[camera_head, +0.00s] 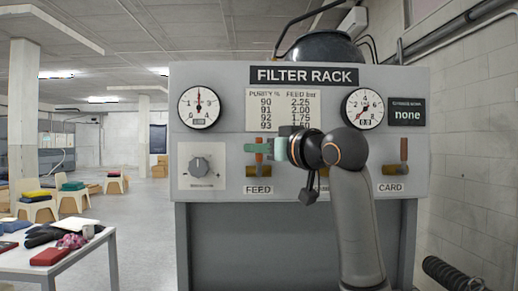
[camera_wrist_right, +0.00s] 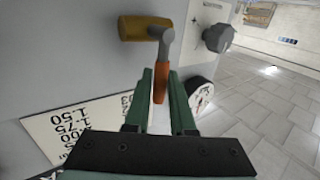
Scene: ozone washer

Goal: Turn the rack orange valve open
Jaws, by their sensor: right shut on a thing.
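The grey filter rack (camera_head: 300,90) stands ahead with a row of valves. The valve above the FEED label has an orange lever (camera_head: 259,149) that stands upright over its brass body (camera_head: 259,171). My right gripper (camera_head: 263,147) reaches this lever from the right, its green fingers around it. In the right wrist view the orange lever (camera_wrist_right: 160,84) lies between the fingers of the right gripper (camera_wrist_right: 164,82), which is shut on it. The brass body (camera_wrist_right: 145,27) and grey stem show beyond the fingertips. My left gripper is out of view.
A CARD valve (camera_head: 403,155) sits at the rack's right. My right arm hides the middle of the valve row. A grey knob (camera_head: 201,166) is left of FEED. Two dials (camera_head: 199,107) and a display reading "none" (camera_head: 407,116) are above. A cluttered white table (camera_head: 70,262) stands left.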

